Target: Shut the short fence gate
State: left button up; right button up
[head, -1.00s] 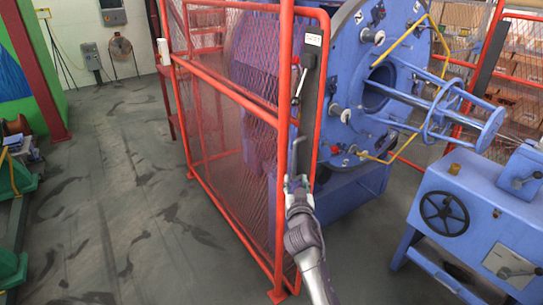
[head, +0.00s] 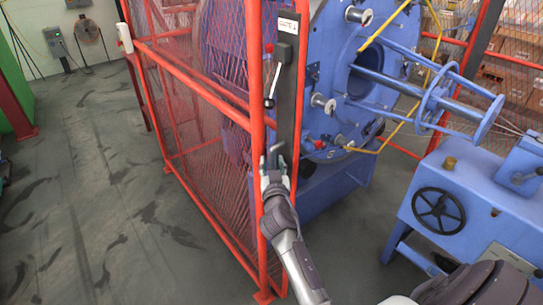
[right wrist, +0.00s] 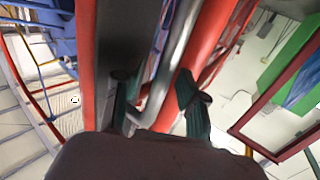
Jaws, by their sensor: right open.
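The short fence gate (head: 302,70) is a narrow red-framed panel with a dark upright strip and a lever with a black knob, in the middle of the head view. It stands close beside a red fence post (head: 257,80). My right gripper (head: 273,168) is at the gate's near side, below the lever, by a small grey hooked part. In the right wrist view the fingers (right wrist: 157,100) are apart, with a silver bar and red tubing seen between and beyond them. I cannot tell whether they touch. My left gripper is out of view.
Red mesh fence (head: 205,120) runs along the left. The large blue machine (head: 340,80) stands behind the gate. A blue stand with a black handwheel (head: 438,211) is at the right. Grey floor (head: 100,190) at left is clear.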

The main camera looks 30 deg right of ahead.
jog(key=shift+s+a+r, duration=0.1)
jog(key=shift+r, duration=0.05)
jog(key=shift+c, duration=0.4)
grip_shut()
